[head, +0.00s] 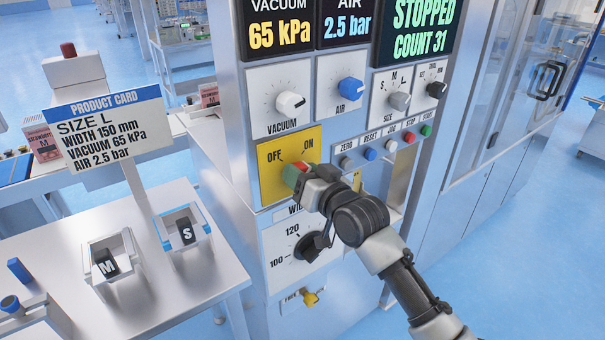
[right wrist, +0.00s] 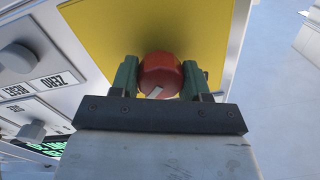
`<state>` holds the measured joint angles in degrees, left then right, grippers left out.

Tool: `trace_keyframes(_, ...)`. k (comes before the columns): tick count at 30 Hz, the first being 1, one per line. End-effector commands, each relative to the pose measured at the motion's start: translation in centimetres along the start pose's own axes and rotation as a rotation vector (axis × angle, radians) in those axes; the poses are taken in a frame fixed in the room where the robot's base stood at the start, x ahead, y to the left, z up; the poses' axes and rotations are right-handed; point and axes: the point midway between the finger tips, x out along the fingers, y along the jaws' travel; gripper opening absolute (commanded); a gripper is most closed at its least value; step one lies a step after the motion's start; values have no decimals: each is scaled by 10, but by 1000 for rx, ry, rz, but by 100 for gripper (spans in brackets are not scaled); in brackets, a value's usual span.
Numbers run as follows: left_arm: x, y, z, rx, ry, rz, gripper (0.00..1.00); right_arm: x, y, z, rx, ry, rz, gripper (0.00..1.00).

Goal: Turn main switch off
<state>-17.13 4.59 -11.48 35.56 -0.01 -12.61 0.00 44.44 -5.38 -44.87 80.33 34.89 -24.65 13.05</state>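The main switch is a red knob (head: 301,166) on a yellow plate (head: 270,188) marked OFF at left and ON at right. My right gripper (head: 295,176) reaches the plate from the lower right and covers much of the knob. In the right wrist view the red knob (right wrist: 161,70) sits between the two green fingers, which appear to press on both its sides. A short white mark shows on the knob in that view; which word it points to is hard to tell. My left gripper is not in view.
Above the plate are the vacuum knob (head: 290,102) and the air knob (head: 350,88). A row of small push buttons (head: 390,146) lies to the right. The black width dial (head: 308,247) is just below my right gripper. A product card (head: 110,128) stands at left.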

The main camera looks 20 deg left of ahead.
Motion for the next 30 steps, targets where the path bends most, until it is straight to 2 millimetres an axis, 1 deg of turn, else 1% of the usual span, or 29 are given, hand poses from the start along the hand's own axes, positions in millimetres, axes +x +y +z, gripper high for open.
trace_keyframes(8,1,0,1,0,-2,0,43,0,0,0,-20,-1,1,22)
trace_keyframes(14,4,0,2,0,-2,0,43,0,0,1,-103,-4,0,22)
trace_keyframes(20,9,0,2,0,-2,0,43,0,0,1,-256,-8,2,22)
trace_keyframes(30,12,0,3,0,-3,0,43,0,0,1,-579,-17,4,22)
